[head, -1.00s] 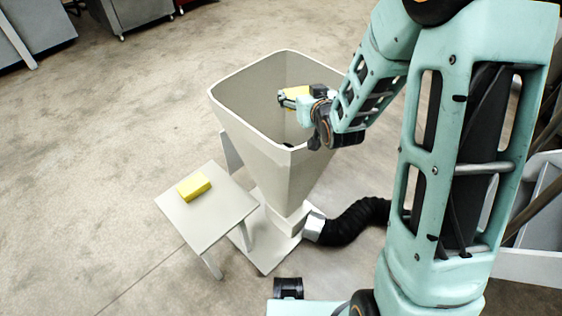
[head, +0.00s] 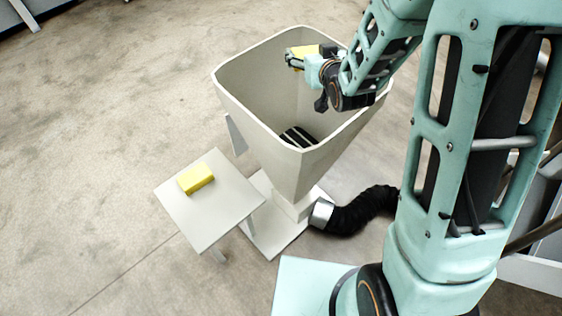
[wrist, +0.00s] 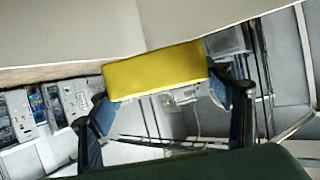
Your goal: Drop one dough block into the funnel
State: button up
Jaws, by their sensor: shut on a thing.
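A pale funnel (head: 262,118) with a wide square mouth stands in the middle of the head view; dark slats show at its bottom. My gripper (head: 297,57) is over the funnel's mouth, towards its far side. It is shut on a yellow dough block (head: 306,50). In the wrist view the held dough block (wrist: 155,70) sits between the two fingers (wrist: 165,105), with a pale funnel wall (wrist: 190,20) beyond it. A second yellow dough block (head: 196,178) lies on a small pale table (head: 215,215) left of the funnel.
A black ribbed hose (head: 365,211) runs from the funnel's base to the right, towards my arm. Open concrete floor (head: 100,110) lies to the left. Machinery and panels (wrist: 45,115) show in the wrist view's background.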

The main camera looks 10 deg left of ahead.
notch_tip(320, 180, down, 4)
jog(key=shift+f+b, duration=0.1)
jog(key=shift+b, duration=0.85)
jog(key=o, duration=1.4)
jog(key=shift+o, duration=0.2)
jog(key=shift+s, duration=0.1)
jog(key=v, duration=0.7)
jog(key=shift+d, duration=0.1)
